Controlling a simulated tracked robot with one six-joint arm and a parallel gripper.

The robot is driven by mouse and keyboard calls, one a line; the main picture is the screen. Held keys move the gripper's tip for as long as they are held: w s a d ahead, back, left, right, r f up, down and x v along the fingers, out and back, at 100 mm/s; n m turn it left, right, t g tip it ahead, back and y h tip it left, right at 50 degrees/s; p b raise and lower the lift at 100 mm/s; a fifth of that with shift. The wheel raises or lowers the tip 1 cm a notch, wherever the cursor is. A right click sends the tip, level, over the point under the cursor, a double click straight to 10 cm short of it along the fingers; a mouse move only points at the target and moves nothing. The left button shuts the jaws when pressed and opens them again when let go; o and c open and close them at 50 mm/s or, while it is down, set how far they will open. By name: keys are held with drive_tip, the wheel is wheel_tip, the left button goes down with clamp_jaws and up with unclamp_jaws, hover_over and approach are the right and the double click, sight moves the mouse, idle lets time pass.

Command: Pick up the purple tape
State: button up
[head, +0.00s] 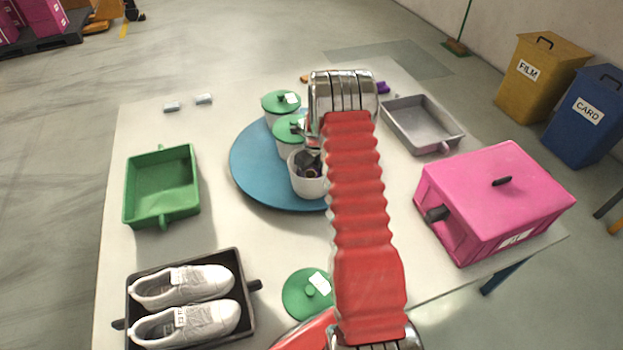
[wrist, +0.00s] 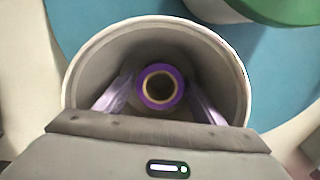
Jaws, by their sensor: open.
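The purple tape (wrist: 160,87) is a roll with a tan core, lying at the bottom of an open white pot (wrist: 88,65) in the wrist view. My gripper (wrist: 158,84) is open and reaches down into the pot, one finger on each side of the roll. I cannot tell whether the fingers touch it. In the head view the open white pot (head: 306,187) stands on the blue round turntable (head: 250,175), partly hidden by my red arm. The tape cannot be made out clearly there.
Two pots with green lids (head: 281,102) stand behind on the turntable. A loose green lid (head: 305,297) lies in front. Around are a green tray (head: 132,190), shoe tray (head: 245,262), grey tray (head: 445,146), pink box (head: 480,180) and a small purple object (head: 383,88).

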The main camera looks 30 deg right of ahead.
drive_tip(key=shift+c, duration=0.4)
drive_tip(key=c, duration=0.8)
wheel_tip(320, 180, up, 10)
idle(0.5)
idle(0.6)
drive_tip(key=shift+r, duration=2.05)
drive_tip(key=shift+w, duration=0.1)
drive_tip(key=shift+r, duration=0.3)
